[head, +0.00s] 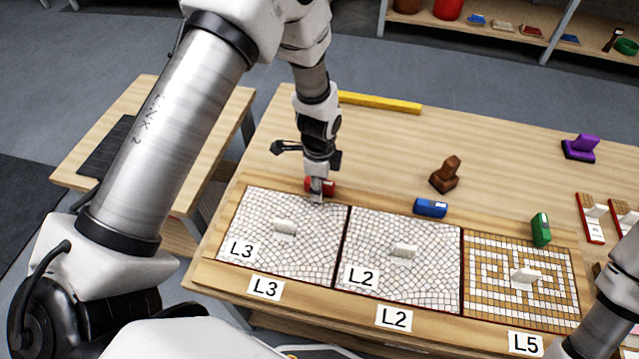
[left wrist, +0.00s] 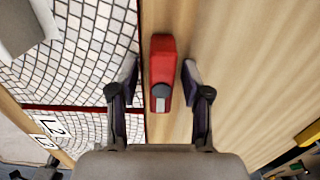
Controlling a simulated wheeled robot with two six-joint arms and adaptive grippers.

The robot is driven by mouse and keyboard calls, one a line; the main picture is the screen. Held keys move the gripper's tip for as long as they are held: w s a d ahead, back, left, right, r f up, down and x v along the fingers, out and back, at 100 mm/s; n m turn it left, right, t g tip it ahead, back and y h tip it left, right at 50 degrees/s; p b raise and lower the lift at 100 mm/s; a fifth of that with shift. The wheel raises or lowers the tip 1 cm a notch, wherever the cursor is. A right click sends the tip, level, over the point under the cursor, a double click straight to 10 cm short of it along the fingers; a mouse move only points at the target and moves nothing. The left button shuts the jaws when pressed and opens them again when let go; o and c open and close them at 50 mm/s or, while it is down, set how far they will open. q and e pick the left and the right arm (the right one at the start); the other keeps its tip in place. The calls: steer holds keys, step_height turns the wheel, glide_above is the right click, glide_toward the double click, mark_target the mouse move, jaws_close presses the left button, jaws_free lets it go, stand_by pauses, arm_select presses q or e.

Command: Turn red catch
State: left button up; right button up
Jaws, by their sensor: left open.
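The red catch (head: 329,188) sits on the wooden table just behind the far edge of the L3 mosaic panel (head: 262,212). In the left wrist view the red catch (left wrist: 162,75) lies lengthwise between the two fingers, with a grey patch near its lower end. My left gripper (head: 318,192) is over the catch and hides part of it. In the left wrist view the left gripper (left wrist: 160,85) is open, one finger on each side, with a gap to the catch on both sides. Part of my right arm shows at the right edge; its gripper is out of view.
A brown block (head: 446,175), a purple block (head: 581,148) and a yellow bar (head: 380,102) are farther back. The table between them is clear.

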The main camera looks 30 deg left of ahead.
arm_select(q)
jaws_close()
